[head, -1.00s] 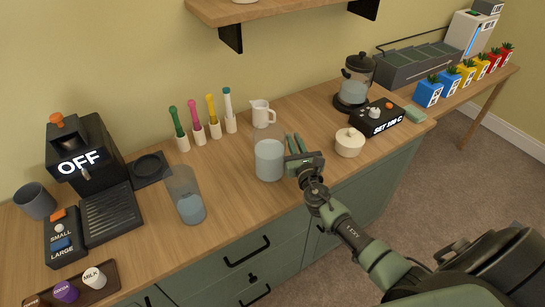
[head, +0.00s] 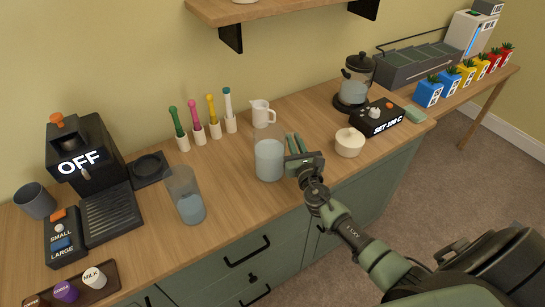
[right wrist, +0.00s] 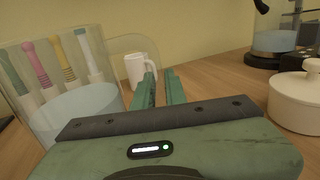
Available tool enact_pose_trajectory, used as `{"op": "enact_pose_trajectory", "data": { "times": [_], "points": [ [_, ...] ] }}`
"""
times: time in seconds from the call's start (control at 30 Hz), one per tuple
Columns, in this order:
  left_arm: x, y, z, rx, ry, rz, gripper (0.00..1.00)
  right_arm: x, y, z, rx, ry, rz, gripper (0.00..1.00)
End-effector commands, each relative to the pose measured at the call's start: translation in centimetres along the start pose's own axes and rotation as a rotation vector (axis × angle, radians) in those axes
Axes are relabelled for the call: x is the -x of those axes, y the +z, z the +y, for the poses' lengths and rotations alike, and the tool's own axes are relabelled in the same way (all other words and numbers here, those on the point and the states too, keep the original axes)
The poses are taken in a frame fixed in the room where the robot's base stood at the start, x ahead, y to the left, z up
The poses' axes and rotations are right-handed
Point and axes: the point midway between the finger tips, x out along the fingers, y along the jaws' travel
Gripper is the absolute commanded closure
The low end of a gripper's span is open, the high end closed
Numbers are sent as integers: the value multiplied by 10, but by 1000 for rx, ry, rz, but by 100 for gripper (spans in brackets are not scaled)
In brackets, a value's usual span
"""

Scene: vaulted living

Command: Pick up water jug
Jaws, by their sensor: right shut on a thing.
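The water jug (head: 269,162) is a clear container partly filled with pale blue water. It stands upright on the wooden counter in the middle of the head view. In the right wrist view the jug (right wrist: 75,105) fills the left side, with its clear handle (right wrist: 128,42) reaching toward my fingers. My right gripper (head: 293,138) is at the jug's right side, shut on its handle. The fingers (right wrist: 160,78) look close together in the right wrist view; the exact contact is hard to see through the clear material. My left gripper is not in view.
A white pitcher (head: 261,112) stands behind the jug, and a lidded white pot (head: 349,142) to its right. Another clear container (head: 187,200) with water is on the left, near the coffee machine (head: 85,150). Colourful utensils (head: 212,115) stand at the back.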

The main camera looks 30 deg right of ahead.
Motion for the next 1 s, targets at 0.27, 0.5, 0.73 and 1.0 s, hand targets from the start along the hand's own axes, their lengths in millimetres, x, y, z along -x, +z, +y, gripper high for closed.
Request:
{"op": "enact_pose_trajectory", "data": {
  "times": [0.27,0.5,0.73,1.0],
  "points": [
    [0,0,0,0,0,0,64,-1,4,0,-4,-1,-6,100],
    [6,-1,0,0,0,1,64,-1,11,0,-3,-2,-5,100],
    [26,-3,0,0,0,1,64,-1,43,0,-5,0,-8,100],
    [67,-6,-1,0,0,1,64,-1,113,0,-3,1,-11,100]
  ]
}}
